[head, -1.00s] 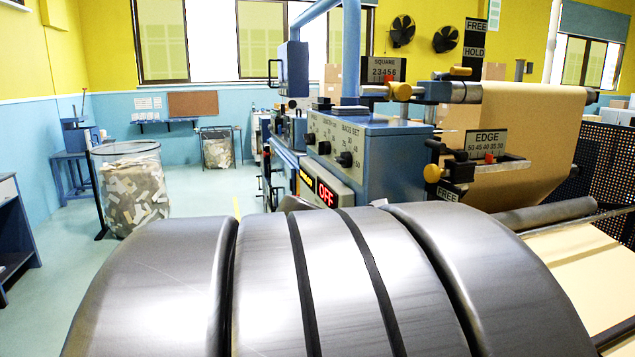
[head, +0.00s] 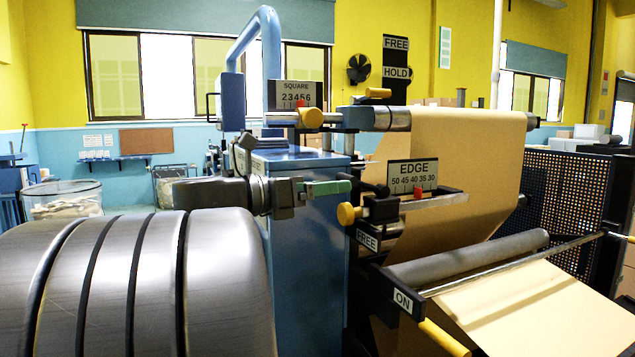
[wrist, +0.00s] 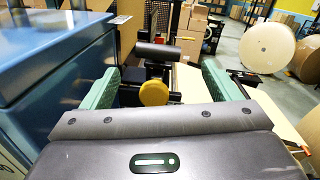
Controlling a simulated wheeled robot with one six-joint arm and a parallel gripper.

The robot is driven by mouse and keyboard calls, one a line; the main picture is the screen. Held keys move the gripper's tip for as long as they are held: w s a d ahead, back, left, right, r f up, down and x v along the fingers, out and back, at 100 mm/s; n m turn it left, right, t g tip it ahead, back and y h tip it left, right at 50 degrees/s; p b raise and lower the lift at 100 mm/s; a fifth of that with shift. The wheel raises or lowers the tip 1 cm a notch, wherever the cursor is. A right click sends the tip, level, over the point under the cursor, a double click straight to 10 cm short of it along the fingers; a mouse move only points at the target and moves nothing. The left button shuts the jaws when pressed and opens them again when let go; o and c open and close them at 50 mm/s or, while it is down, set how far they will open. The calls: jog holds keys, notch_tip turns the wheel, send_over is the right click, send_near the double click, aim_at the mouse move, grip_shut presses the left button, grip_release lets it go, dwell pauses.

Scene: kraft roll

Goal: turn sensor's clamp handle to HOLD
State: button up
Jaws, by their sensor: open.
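The EDGE sensor unit (head: 412,178) sits on a bar at the machine's side, with a numbered scale and a red marker. A dark lever (head: 375,189) and a round yellow knob (head: 348,213) are on its near end. A FREE label (head: 367,240) is below them; no HOLD label shows beside it. My gripper (head: 340,187) has green fingers and is just left of the dark lever, apart from the yellow knob. In the wrist view my gripper (wrist: 160,72) is open, with the yellow knob (wrist: 153,93) between and beyond its fingers. Whether it touches the lever I cannot tell.
The blue machine cabinet (wrist: 60,70) is close on the left. Below right are a grey roller (head: 468,260) and an ON label (head: 403,301).

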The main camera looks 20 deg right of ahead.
aim_at(364, 185)
jog(key=d, duration=0.5)
jog(key=w+d+p, duration=0.1)
jog(key=d, duration=0.2)
jog(key=shift+d, duration=0.1)
jog(key=shift+w, duration=0.1)
